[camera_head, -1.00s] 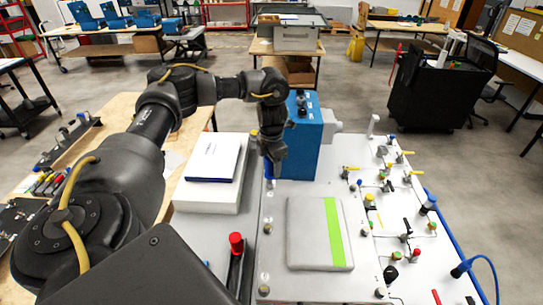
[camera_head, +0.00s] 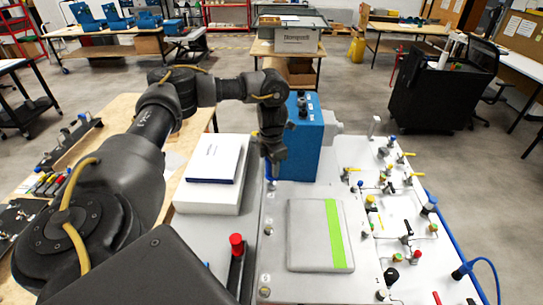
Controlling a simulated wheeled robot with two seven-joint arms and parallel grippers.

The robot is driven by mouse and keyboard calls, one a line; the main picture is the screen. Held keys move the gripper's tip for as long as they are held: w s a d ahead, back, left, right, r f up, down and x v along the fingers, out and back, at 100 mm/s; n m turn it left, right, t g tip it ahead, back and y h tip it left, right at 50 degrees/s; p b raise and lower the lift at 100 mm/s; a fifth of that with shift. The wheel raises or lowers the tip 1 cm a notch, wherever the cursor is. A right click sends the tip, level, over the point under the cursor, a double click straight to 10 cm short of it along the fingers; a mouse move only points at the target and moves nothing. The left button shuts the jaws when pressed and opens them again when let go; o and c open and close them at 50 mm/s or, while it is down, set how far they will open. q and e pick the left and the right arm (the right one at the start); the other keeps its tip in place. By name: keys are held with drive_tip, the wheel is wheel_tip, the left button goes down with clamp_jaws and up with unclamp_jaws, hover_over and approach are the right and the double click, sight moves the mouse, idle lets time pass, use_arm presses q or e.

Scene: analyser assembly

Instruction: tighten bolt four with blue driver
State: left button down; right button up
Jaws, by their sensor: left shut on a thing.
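My left gripper (camera_head: 272,158) points down beside the left face of the blue analyser box (camera_head: 306,140) on the grey panel. It is shut on the blue driver (camera_head: 270,180); only a small blue part of the driver shows below the fingers. The driver stands roughly upright near the panel's left edge. Bolt four is hidden or too small to tell apart under it. Other bolts show along that edge, one of them a round bolt (camera_head: 267,229) nearer me. My right gripper is not in view.
A white box (camera_head: 214,158) lies left of the driver. A grey plate with a green stripe (camera_head: 335,235) lies in front of the blue box. Several valves and pipes (camera_head: 388,190) stand on the right. A red-capped part (camera_head: 236,243) stands at the front left.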

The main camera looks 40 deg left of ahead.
use_arm(q)
drive_tip(key=shift+r, duration=0.15)
drive_tip(key=shift+w+a+r, duration=0.1)
drive_tip(key=shift+w+r, duration=0.15)
drive_tip(key=shift+r, duration=0.45)
drive_tip(key=shift+s+r, duration=0.35)
drive_tip(key=shift+r, duration=0.5)
drive_tip(key=shift+w+r, duration=0.2)
drive_tip(key=shift+r, duration=0.25)
drive_tip(key=shift+s+r, duration=0.1)
drive_tip(key=shift+r, duration=0.8)
drive_tip(key=shift+s+f, duration=0.1)
idle(0.8)
